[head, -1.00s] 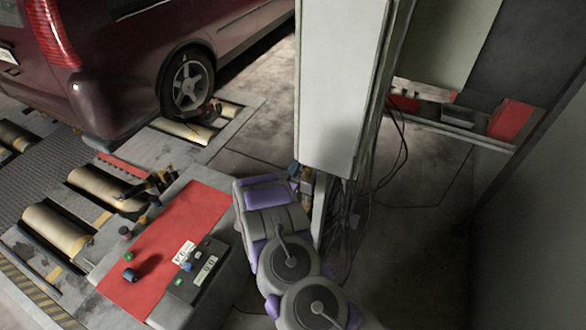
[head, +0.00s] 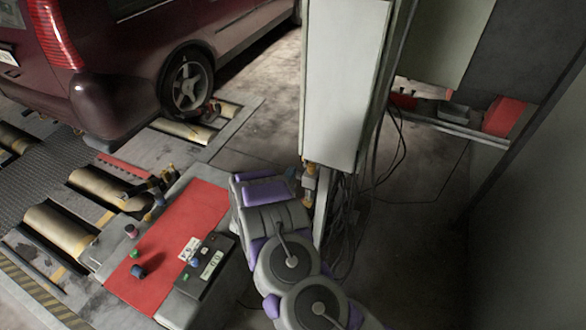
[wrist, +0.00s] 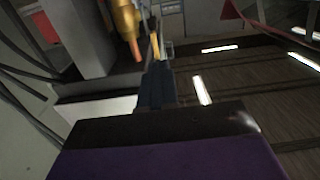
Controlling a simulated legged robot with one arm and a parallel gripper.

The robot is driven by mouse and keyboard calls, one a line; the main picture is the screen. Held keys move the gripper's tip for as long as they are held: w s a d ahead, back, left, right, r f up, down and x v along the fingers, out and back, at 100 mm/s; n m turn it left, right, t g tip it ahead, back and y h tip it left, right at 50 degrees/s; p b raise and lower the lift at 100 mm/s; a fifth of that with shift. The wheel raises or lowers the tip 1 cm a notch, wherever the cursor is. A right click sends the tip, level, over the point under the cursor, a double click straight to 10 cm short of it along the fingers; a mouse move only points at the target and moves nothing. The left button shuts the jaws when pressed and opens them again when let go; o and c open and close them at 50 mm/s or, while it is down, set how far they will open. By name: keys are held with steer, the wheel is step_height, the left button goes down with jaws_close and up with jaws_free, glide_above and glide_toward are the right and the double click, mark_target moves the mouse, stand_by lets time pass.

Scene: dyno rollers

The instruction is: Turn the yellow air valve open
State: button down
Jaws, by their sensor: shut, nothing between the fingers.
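A brass-yellow valve fitting (wrist: 127,20) with an orange lower end shows at the top of the wrist view. A thin yellow strip (wrist: 155,44) beside it may be its lever; I cannot tell how far it is turned. In the head view, the small brass-yellow fitting (head: 309,170) sits below the white cabinet, partly hidden by my wrist. My gripper (wrist: 157,72) is shut and empty, its dark fingers just below and right of the fitting. Whether they touch the strip is unclear. In the head view my fingers are mostly hidden behind the wrist.
A tall white cabinet (head: 343,85) stands right above my gripper, with loose dark cables (head: 345,215) hanging below it. A red-topped bench (head: 180,245) with a control box (head: 207,268) is at left. A dark red van (head: 120,60) stands on rollers behind.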

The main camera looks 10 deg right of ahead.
steer(key=v, duration=0.8)
steer(key=w+a+r+n+g+y, duration=0.1)
steer(key=a+r+g+y, duration=0.1)
steer(key=a+r+y, duration=0.3)
steer(key=w+a+r+g+y, duration=0.1)
steer(key=w+a+r+y, duration=0.1)
steer(key=a+y, duration=0.35)
steer(key=s+a+r+n+g+y, duration=0.35)
steer(key=s+r, duration=0.25)
steer(key=r, duration=0.2)
steer(key=s+d+r+n+g, duration=0.1)
steer(key=s+d+r+g, duration=0.2)
steer(key=s, duration=0.6)
steer(key=s+d+r+n+g, duration=0.1)
steer(key=s+d+r+n, duration=0.1)
steer(key=s+r, duration=0.5)
steer(key=s+d+g+h, duration=0.1)
steer(key=s+d, duration=0.4)
steer(key=s, duration=0.3)
steer(key=s+d+r+g+h, duration=0.1)
steer(key=s+d, duration=0.3)
steer(key=s, duration=0.5)
steer(key=s+d+g+h, duration=0.1)
steer(key=s+d+g, duration=0.2)
steer(key=s+d, duration=0.2)
steer(key=s+p, duration=0.1)
steer(key=s, duration=0.2)
steer(key=shift+s+d+r+h, duration=0.3)
steer(key=shift+s, duration=0.05)
